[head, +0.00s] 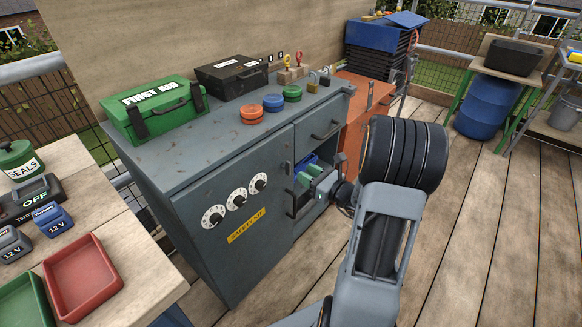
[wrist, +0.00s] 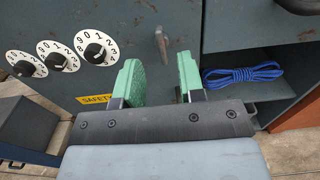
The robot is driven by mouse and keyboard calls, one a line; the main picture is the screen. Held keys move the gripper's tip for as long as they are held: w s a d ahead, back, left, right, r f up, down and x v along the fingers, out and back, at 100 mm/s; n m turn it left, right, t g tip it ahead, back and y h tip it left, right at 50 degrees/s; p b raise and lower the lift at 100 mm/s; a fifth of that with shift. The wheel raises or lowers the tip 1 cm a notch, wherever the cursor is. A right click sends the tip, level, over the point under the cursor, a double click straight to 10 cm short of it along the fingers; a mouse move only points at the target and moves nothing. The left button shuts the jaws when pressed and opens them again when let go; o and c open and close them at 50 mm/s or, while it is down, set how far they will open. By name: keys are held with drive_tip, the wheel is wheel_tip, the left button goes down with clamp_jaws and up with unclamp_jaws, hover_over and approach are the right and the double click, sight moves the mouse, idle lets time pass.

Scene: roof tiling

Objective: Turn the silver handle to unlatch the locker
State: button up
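The grey locker door (head: 240,212) carries three white number dials and a yellow label. The silver handle (wrist: 161,44) stands roughly upright, slightly tilted, on the door near its right edge in the wrist view. My gripper (wrist: 160,78) has two green finger pads set well apart with nothing between them. The handle appears just above the gap between the pads; I see no contact. In the head view my gripper (head: 308,173) is at the cabinet front, by the door's right edge, and my arm hides part of that area. The door looks closed.
Right of the door, an open shelf (wrist: 254,94) holds a blue rope (wrist: 242,73). A drawer (head: 322,130) with a dark pull sits above it. A green first aid box (head: 155,108) and a black case (head: 232,78) stand on top. A tray table (head: 122,270) is at left.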

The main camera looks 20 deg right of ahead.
sight(290, 164)
drive_tip(key=shift+b+x, duration=0.5)
drive_tip(key=shift+x, duration=3.1)
drive_tip(key=c, duration=0.6)
drive_tip(key=shift+d, duration=0.15)
clamp_jaws()
